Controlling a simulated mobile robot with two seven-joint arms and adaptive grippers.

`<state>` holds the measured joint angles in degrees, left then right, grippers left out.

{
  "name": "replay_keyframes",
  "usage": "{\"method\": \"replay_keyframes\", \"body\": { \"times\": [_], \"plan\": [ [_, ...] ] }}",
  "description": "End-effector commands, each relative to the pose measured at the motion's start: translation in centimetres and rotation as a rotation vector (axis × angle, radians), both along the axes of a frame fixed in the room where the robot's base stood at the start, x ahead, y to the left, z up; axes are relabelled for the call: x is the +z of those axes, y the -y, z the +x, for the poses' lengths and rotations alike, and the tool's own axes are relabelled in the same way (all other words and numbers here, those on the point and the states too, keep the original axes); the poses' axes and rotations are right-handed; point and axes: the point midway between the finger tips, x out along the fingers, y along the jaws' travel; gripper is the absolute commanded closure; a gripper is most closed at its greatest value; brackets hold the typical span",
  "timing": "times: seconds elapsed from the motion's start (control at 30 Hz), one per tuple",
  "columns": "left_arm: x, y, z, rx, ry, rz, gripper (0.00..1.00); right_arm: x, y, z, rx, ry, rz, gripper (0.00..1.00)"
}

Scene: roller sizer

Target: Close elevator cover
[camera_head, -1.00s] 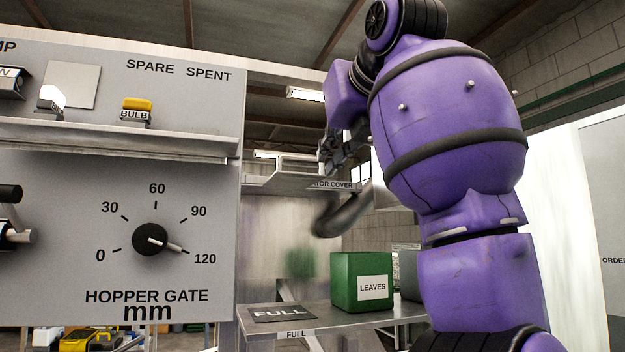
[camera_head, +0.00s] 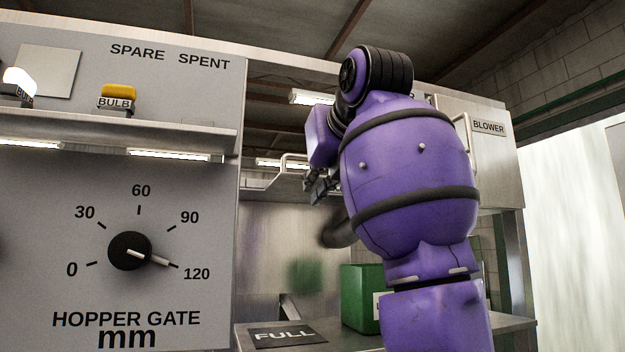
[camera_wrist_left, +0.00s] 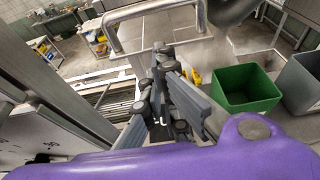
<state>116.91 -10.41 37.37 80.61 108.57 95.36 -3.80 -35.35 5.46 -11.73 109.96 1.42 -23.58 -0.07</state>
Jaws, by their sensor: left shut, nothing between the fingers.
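The elevator cover (camera_head: 262,183) is a grey metal panel with a bar handle, standing out nearly level behind the dial panel in the head view. My left arm hides its right part and its label. Its handle (camera_head: 290,158) also shows at the top of the left wrist view (camera_wrist_left: 150,12). My left gripper (camera_head: 318,188) is shut and empty, close to the cover's handle side. In the left wrist view my gripper fingers (camera_wrist_left: 163,62) point toward the handle, with nothing held. Whether they touch the cover I cannot tell. My right gripper is not in view.
The hopper gate dial panel (camera_head: 215,280) stands at left, with a shelf (camera_head: 190,135) above. A green leaves bin (camera_head: 358,300) and a FULL plate (camera_head: 283,335) rest on the table below. A blower box (camera_head: 490,165) is at right, behind my arm.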

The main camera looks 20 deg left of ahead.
Motion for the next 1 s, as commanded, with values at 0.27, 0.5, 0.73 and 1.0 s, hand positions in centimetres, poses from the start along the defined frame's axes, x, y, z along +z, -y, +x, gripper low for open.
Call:
{"method": "replay_keyframes", "body": {
  "times": [0.27, 0.5, 0.73, 1.0],
  "plan": [
    [0.2, 0.0, -0.1, -0.001, 0.002, 0.0, 1.0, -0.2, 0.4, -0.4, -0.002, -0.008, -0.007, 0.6],
    [0.1, -0.9, 1.2, 0.0, -0.001, -0.001, 1.0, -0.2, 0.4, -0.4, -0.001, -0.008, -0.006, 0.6],
    [0.0, -3.8, 5.4, 0.001, -0.001, -0.002, 1.0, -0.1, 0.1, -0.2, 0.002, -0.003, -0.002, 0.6],
    [0.0, -6.8, 9.8, 0.001, -0.001, 0.0, 1.0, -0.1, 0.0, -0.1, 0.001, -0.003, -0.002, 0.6]
  ]
}}
